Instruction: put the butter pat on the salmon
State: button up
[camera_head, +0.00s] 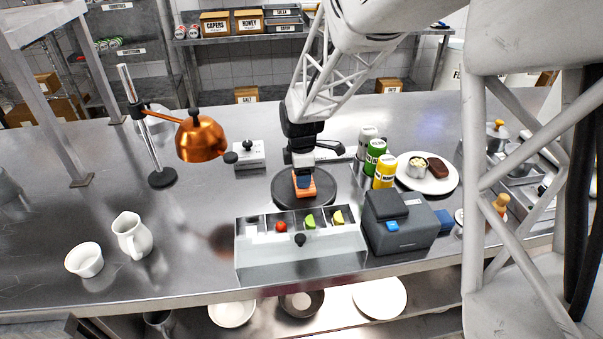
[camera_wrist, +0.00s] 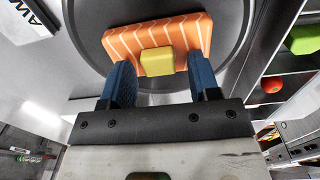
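The salmon (camera_wrist: 195,32) is an orange slab with pale stripes. It lies on a dark round plate (camera_wrist: 232,14); the salmon (camera_head: 312,188) and plate (camera_head: 284,199) also show in the head view, behind the compartment bin. The butter pat (camera_wrist: 157,61) is a small yellow block that appears to lie on the salmon, overlapping its near edge in the wrist view. My gripper (camera_wrist: 161,76) has its blue fingers apart, one on each side of the pat, with a gap at both sides. In the head view my gripper (camera_head: 303,180) is low over the salmon and hides the pat.
A compartment bin (camera_head: 302,264) with a tomato and green and yellow pieces stands in front. A dark grey machine (camera_head: 410,235), canisters (camera_head: 384,171) and a white plate (camera_head: 444,184) are at right. A copper lamp (camera_head: 201,139) hangs at left. The counter's left side is mostly free.

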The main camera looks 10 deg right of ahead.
jog(key=shift+r, duration=0.1)
notch_tip(320, 180, up, 12)
dwell(0.9)
dwell(0.4)
jog(key=shift+s+r, duration=0.1)
jog(key=s+d+r+m+t, duration=0.1)
jog(key=s+d+m, duration=0.1)
jog(key=s+m, duration=0.4)
jog(key=s+d+r+m, duration=0.2)
jog(key=s+m, duration=0.4)
jog(key=s, duration=0.9)
jog(key=s+d+r+m+t, duration=0.1)
jog(key=s+d+r+m, duration=0.1)
jog(key=s+m, duration=0.4)
jog(key=s+d, duration=0.1)
jog(key=s, duration=0.3)
jog(key=shift+s+t, duration=0.3)
jog(key=shift+s, duration=0.1)
jog(key=shift+r, duration=0.1)
